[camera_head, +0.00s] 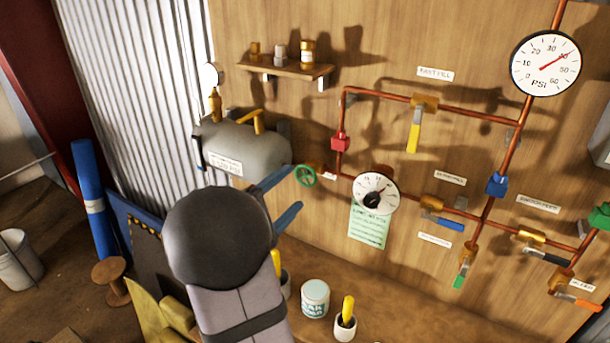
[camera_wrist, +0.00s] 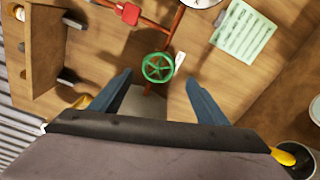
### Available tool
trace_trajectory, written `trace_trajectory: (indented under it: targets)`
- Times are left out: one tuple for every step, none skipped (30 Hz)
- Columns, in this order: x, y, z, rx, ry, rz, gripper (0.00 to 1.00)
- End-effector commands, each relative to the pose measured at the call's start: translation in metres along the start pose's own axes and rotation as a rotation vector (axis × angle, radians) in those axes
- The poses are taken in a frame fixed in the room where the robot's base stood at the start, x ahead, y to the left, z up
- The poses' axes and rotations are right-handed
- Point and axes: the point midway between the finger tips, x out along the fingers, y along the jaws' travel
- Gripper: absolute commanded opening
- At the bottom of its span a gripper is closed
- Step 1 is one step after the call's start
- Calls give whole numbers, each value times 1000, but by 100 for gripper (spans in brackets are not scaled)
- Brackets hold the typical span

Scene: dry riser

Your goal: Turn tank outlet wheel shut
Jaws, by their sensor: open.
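The tank outlet wheel is a small green spoked handwheel (camera_head: 305,175) on the copper pipe just right of the grey tank (camera_head: 245,148). In the wrist view the green wheel (camera_wrist: 157,67) lies ahead of my gripper, between the lines of its two blue fingers and a little left of centre. My gripper (camera_head: 283,199) is open and empty, and its fingers point toward the wheel without visibly touching it. It also shows in the wrist view (camera_wrist: 157,90). My arm hides part of the board below the tank.
A red valve block (camera_head: 340,141), a small dial (camera_head: 376,194) and a green note (camera_head: 369,224) are right of the wheel. A shelf (camera_head: 286,68) holds small jars above the tank. Pots and a white jar (camera_head: 315,298) stand below on the bench.

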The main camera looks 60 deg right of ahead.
Motion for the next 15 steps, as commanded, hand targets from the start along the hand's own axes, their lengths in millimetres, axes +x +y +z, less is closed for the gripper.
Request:
trace_trajectory:
  targets:
    - [0, 1, 1, -72, -5, 3, 69]
    - [0, 1, 2, -112, -8, 4, 69]
    - [0, 2, 2, -160, -9, 6, 69]
    - [0, 2, 2, -191, -11, 7, 69]
    - [0, 2, 3, -218, -12, 7, 69]
    - [0, 2, 3, -247, -12, 7, 69]
    - [0, 2, 3, -264, -12, 7, 69]
    - [0, 2, 3, -278, -13, 8, 69]
    - [0, 3, 3, -291, -13, 8, 69]
    - [0, 3, 3, -298, -13, 7, 69]
    - [0, 3, 3, -302, -13, 7, 69]
    - [0, 3, 3, -304, -13, 7, 69]
    - [1, 3, 3, -304, -13, 7, 69]
    - [1, 3, 3, -304, -13, 7, 69]
    - [3, 3, 3, -303, -13, 7, 69]
